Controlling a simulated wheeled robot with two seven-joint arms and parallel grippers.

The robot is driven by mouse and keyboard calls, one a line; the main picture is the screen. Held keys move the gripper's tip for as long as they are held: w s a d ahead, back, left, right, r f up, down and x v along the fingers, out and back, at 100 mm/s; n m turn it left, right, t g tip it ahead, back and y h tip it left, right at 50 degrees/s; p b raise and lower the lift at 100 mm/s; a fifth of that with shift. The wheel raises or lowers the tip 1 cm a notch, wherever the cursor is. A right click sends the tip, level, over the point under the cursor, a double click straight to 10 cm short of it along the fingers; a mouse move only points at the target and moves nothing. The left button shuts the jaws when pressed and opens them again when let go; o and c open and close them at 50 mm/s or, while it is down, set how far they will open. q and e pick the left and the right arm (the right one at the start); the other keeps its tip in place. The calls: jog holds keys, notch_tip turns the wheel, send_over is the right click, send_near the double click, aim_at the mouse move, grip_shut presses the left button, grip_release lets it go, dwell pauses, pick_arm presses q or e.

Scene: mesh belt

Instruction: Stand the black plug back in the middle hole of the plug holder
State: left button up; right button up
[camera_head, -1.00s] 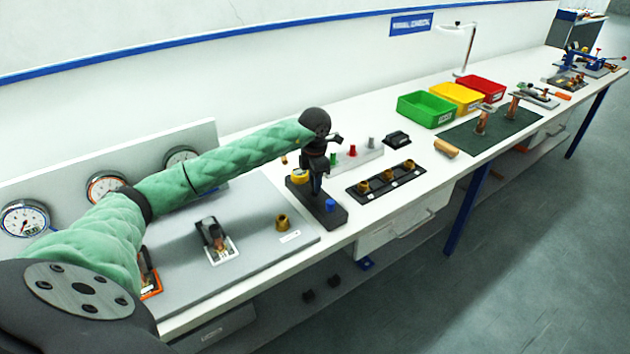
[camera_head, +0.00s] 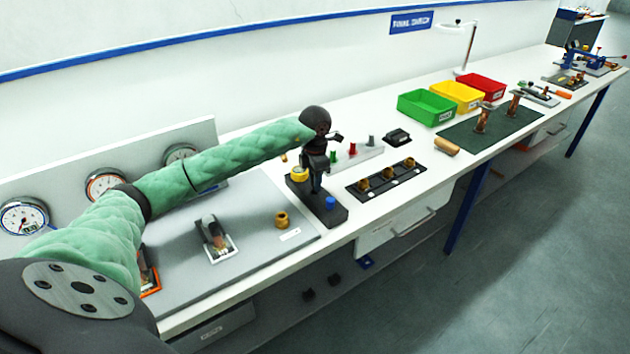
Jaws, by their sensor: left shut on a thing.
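The plug holder (camera_head: 337,219) is a dark block near the front edge of the bench. A yellow plug (camera_head: 299,174) stands at its far left end and a blue plug (camera_head: 330,203) at its near right end. My left gripper (camera_head: 316,184) points down over the middle of the holder, between these two plugs. It is shut on the black plug, which is dark against the dark fingers and mostly hidden by them. I cannot tell whether the plug's lower end is in the middle hole or just above it. My right gripper is not in view.
A black strip with brass fittings (camera_head: 383,181) lies right of the holder. Behind is a pale block with coloured pegs (camera_head: 358,157). A grey board (camera_head: 260,250) with a brass fitting (camera_head: 282,220) lies left. Green (camera_head: 426,108), yellow and red bins stand further right.

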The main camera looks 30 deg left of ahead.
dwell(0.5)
pick_arm(q)
jog(key=shift+b, duration=0.6)
dwell(1.0)
jog(key=shift+f+b, duration=0.9)
jog(key=shift+f, duration=0.05)
jog(key=o, duration=1)
jog(key=shift+o, duration=0.2)
jog(key=shift+r, duration=0.15)
notch_tip(320, 180, up, 6)
jog(key=shift+r+b, duration=0.1)
jog(key=shift+b, duration=1.1)
jog(key=shift+r, duration=0.7)
